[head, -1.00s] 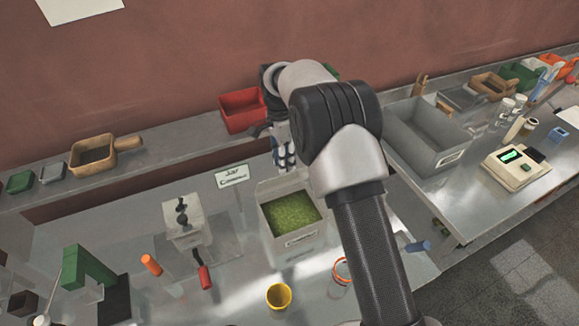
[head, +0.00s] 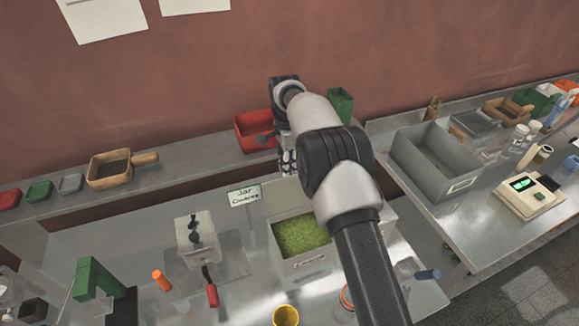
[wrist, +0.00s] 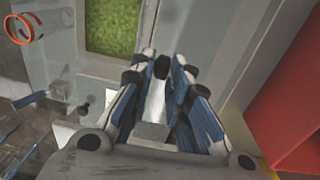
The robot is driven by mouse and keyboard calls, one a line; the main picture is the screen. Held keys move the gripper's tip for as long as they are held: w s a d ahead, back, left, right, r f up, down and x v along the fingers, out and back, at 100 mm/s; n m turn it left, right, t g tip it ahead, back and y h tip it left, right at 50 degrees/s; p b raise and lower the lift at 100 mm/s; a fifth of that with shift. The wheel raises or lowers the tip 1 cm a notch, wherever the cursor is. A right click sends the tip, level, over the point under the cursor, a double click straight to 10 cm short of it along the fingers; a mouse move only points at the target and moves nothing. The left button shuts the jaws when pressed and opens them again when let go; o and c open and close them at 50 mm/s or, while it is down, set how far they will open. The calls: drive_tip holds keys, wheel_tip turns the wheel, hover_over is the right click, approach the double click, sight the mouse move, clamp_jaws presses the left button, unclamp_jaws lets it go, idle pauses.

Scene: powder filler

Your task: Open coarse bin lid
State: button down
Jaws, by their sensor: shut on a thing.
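The coarse bin (head: 304,262) is a pale box filled with green granules, open at the top; the granules also show in the wrist view (wrist: 112,25). Its pale lid (head: 286,196) stands raised at the bin's back edge, partly hidden by my arm. My gripper (head: 287,160) is at the lid's far side, behind the bin. In the wrist view, my gripper (wrist: 180,66) is shut on a small dark knob, apparently the lid's handle; the fingers cover much of the lid there.
A "Jar Coarse" sign (head: 244,195) stands just left of the bin. A red tray (head: 255,130) and a green container (head: 341,104) sit on the back shelf close to my gripper. A grey bin (head: 437,160) stands to the right. A yellow cup (head: 286,316) is in front.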

sight(291, 178)
drive_tip(key=shift+g, duration=0.3)
drive_tip(key=f, duration=0.1)
drive_tip(key=s+f, duration=0.1)
drive_tip(key=f, duration=0.2)
drive_tip(key=shift+s+d, duration=0.25)
drive_tip(key=shift+s, duration=0.15)
drive_tip(key=c, duration=1.3)
unclamp_jaws()
drive_tip(key=shift+d, duration=0.1)
drive_tip(key=o, duration=0.5)
drive_tip(key=shift+w+f, duration=0.1)
drive_tip(key=shift+w, duration=0.05)
drive_tip(key=o, duration=0.3)
drive_tip(key=shift+w+f, duration=0.2)
drive_tip(key=shift+w, duration=0.15)
drive_tip(key=shift+r, duration=0.2)
drive_tip(key=r, duration=0.3)
drive_tip(key=w+r, duration=0.1)
drive_tip(key=r, duration=0.3)
drive_tip(key=a+r, duration=0.1)
drive_tip(key=r, duration=0.2)
drive_tip(key=shift+w+r, duration=0.15)
drive_tip(key=c, duration=0.8)
drive_tip(key=shift+w+r, duration=0.1)
drive_tip(key=shift+r, duration=0.45)
drive_tip(key=shift+c, duration=0.2)
drive_tip(key=shift+r, duration=0.45)
